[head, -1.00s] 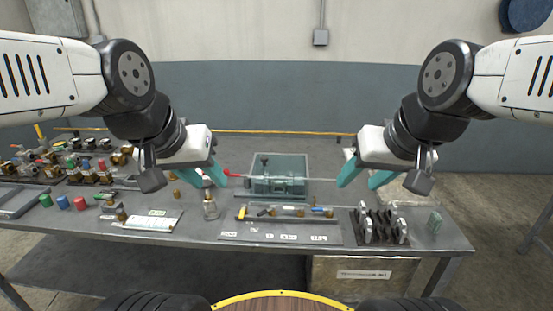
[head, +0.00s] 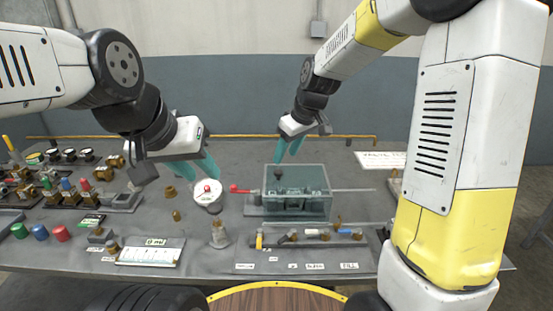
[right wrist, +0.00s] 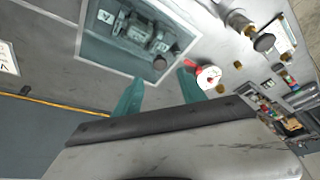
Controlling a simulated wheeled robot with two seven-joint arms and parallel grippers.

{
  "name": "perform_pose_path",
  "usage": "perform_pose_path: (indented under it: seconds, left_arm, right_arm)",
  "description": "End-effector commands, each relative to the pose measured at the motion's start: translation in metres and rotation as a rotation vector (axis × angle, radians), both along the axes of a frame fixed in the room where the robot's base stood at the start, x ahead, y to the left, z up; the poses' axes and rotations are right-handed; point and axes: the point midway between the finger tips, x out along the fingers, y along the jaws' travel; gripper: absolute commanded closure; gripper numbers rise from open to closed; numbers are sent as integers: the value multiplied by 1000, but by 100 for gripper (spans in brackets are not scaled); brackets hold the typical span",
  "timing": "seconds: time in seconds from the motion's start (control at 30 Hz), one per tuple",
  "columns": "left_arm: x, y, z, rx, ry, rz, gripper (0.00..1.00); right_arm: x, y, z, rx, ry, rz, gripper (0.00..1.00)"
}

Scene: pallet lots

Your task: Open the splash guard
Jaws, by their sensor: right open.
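The splash guard (head: 312,181) is a clear, teal-tinted box over a fixture in the middle of the bench. It is down over the fixture, and a dark knob (head: 278,173) shows at its left part. In the right wrist view the guard (right wrist: 95,50) lies just beyond the fingertips, with the dark knob (right wrist: 160,62) near its corner. My right gripper (head: 288,150) is open and empty, above and behind the guard's left back edge. My left gripper (head: 208,172) is over the bench left of the guard, its fingers near a white round gauge; its opening is unclear.
A red-tipped lever (head: 236,189) sticks out left of the fixture, and a thin rod (head: 355,190) to its right. A tray (head: 310,240) of small parts lies in front. A white gauge (head: 207,193) and a small bottle (head: 219,234) stand left. Valves crowd the far left.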

Motion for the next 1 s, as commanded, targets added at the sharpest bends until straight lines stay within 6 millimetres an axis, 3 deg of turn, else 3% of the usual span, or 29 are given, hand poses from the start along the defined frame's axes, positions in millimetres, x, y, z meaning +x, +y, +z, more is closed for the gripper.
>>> perform_pose_path:
  seconds: [0.4, 0.8, 0.83, 1.0]
  left_arm:
    - [0, 0, 0, 0, 0, 0, 66]
    - [0, 0, 0, 0, 0, 0, 66]
    - [0, 0, 0, 0, 0, 0, 66]
    - [0, 0, 0, 0, 0, 0, 66]
  right_arm:
    - [15, 17, -57, 0, 3, -1, 52]
    - [19, 19, -67, 2, 0, -3, 52]
    - [19, 19, -67, 2, 0, -3, 54]
    - [19, 19, -67, 1, 1, -3, 87]
